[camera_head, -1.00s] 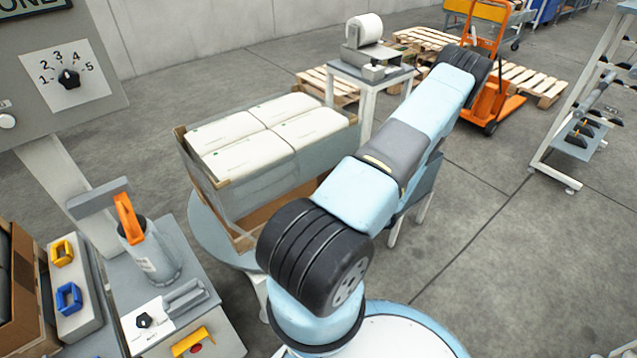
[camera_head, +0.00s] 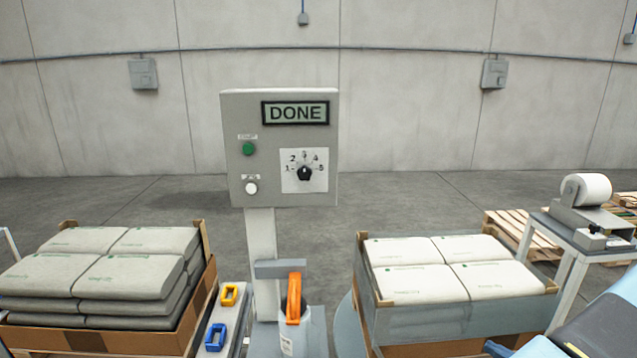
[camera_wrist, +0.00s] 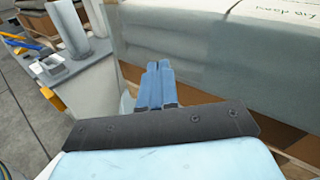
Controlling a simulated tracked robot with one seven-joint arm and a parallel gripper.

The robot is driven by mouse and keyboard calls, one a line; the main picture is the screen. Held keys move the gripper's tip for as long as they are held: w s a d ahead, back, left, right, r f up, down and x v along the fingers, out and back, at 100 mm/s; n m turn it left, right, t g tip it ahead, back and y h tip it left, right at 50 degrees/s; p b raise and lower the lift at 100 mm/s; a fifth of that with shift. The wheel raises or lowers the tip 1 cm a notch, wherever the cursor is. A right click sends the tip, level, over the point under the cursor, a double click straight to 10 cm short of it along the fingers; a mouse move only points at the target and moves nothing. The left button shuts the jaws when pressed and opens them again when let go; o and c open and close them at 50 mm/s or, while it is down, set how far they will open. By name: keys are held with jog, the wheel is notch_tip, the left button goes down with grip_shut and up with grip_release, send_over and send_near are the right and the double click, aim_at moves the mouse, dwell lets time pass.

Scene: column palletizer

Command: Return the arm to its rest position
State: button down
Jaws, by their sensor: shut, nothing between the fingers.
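My gripper (camera_wrist: 156,85) shows in the wrist view with its blue fingers together and nothing between them. It is beside the grey side of a sack-filled box (camera_wrist: 190,55); I cannot tell the gap.
A control panel (camera_head: 279,148) reads DONE. Sack-filled boxes stand at the left (camera_head: 90,341) and right (camera_head: 455,318). An orange-handled tool (camera_head: 294,300) stands between them. A roll printer (camera_head: 586,205) sits on a table at far right. Pallets lie behind it.

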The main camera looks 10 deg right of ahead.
jog(key=w+a+r+n+g+y, duration=0.1)
jog(key=w+a+r+n+g, duration=0.2)
jog(key=a+r+n+g, duration=0.7)
jog(key=w+a+r+n+g, duration=0.4)
jog(key=a+r+n, duration=0.4)
jog(key=r, duration=0.6)
jog(key=s+a+r+n+t+h, duration=0.2)
jog(key=s+a+r+n+h, duration=0.2)
jog(key=a+r, duration=0.3)
jog(key=s+a+r+n+t+h, duration=0.2)
jog(key=s+a+r+n+h, duration=0.2)
jog(key=s+a+r+n, duration=0.3)
jog(key=shift+a+r+h, duration=0.4)
jog(key=shift+a+r, duration=0.1)
jog(key=shift+r, duration=2.2)
